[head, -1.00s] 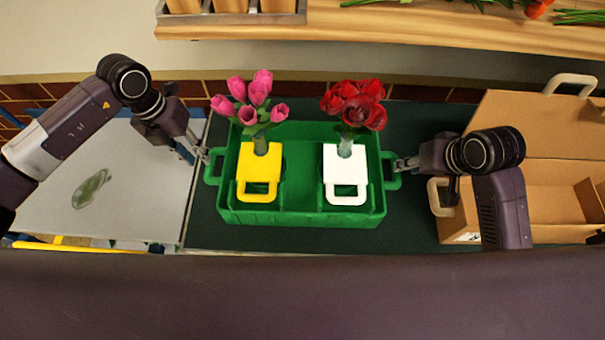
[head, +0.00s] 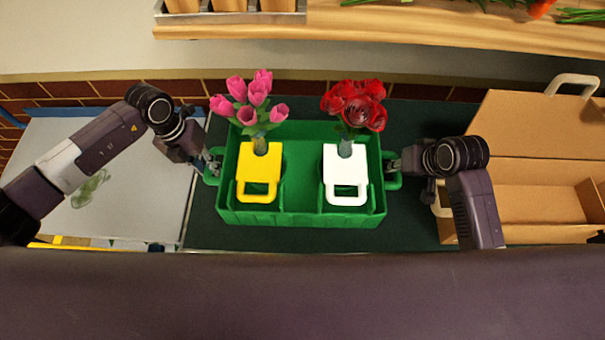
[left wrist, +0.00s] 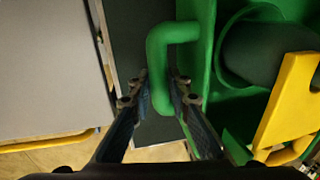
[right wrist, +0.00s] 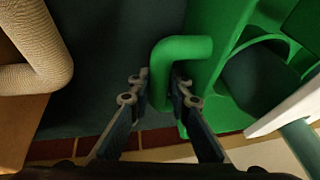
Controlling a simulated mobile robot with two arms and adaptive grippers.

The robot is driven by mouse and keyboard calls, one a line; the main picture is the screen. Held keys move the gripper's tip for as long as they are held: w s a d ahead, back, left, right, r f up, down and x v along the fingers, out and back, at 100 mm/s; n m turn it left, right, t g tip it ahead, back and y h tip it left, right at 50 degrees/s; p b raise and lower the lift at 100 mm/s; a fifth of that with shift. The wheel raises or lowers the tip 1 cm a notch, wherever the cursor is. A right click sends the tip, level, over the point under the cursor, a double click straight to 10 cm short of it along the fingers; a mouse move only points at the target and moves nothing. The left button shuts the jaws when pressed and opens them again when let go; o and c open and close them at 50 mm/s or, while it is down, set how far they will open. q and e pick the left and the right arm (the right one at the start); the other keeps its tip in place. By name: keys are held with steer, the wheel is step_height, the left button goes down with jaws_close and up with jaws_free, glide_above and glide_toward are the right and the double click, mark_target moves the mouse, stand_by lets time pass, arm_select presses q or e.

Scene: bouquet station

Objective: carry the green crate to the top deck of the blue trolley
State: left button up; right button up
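The green crate (head: 300,216) stands level on a dark green mat, with a loop handle at each end. It holds a yellow holder (head: 258,163) with pink tulips and a white holder (head: 345,163) with red flowers. My left gripper (head: 214,166) is at the crate's left handle (left wrist: 160,70), with one finger closed up on each side of the bar. My right gripper (head: 391,168) is at the right handle (right wrist: 162,75), its fingers closed up on both sides. The trolley's pale grey top deck (head: 130,165) lies left of the mat, with blue edging showing.
A wooden shelf (head: 400,25) with flowers and pots runs along the back. The trolley deck is clear apart from a green leaf-like mark (head: 90,188). A yellow bar (head: 60,242) shows at its front.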

arm_select(q)
jaws_close()
arm_select(e)
jaws_close()
